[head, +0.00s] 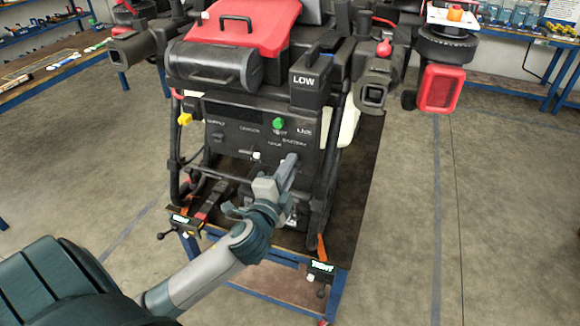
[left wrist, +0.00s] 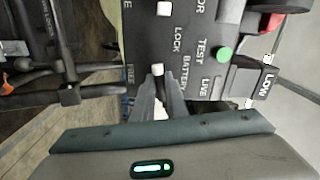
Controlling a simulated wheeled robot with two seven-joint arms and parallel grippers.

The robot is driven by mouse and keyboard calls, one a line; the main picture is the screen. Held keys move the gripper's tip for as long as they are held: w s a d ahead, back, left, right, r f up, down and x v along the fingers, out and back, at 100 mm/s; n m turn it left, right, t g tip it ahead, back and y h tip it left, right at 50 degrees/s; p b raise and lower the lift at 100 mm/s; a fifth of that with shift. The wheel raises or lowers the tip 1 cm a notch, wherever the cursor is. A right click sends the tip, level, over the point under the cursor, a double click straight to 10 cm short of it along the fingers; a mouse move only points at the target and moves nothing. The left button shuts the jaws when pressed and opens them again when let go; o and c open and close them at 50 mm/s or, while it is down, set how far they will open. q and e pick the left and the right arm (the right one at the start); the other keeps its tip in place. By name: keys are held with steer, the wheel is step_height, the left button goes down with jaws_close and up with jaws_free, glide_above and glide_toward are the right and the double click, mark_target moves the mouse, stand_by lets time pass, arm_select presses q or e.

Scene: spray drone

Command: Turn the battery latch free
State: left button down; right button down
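The drone's dark panel (head: 228,134) faces me, with printed labels including BATTERY. In the left wrist view, a small white-tipped latch handle (left wrist: 157,69) sits by the words LOCK, FREE and BATTERY. My left gripper (head: 290,163) reaches up to the lower right of the panel, and its fingers hide the latch in the head view. In the left wrist view its two fingers (left wrist: 160,84) narrow towards the white tip and lie right at it. I cannot tell whether they grip it or stand open around it. My right gripper is not in view.
A green button (head: 278,123) and a white door knob (head: 257,155) are on the same panel. A black LOW box (head: 311,82) juts out above it. Black frame tubes (head: 333,150) flank the panel. The drone stands on a blue-edged table (head: 352,190); the floor to the right is clear.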

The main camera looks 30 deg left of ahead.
arm_select(q)
steer(key=shift+n, duration=0.4)
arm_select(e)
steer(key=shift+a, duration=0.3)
arm_select(q)
steer(key=shift+n+p, duration=2.55)
steer(key=shift+n, duration=6.05)
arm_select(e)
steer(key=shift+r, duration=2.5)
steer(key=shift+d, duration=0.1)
arm_select(q)
steer(key=c, duration=1.8)
jaws_free()
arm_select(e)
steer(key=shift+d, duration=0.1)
arm_select(q)
steer(key=shift+s+d, duration=0.1)
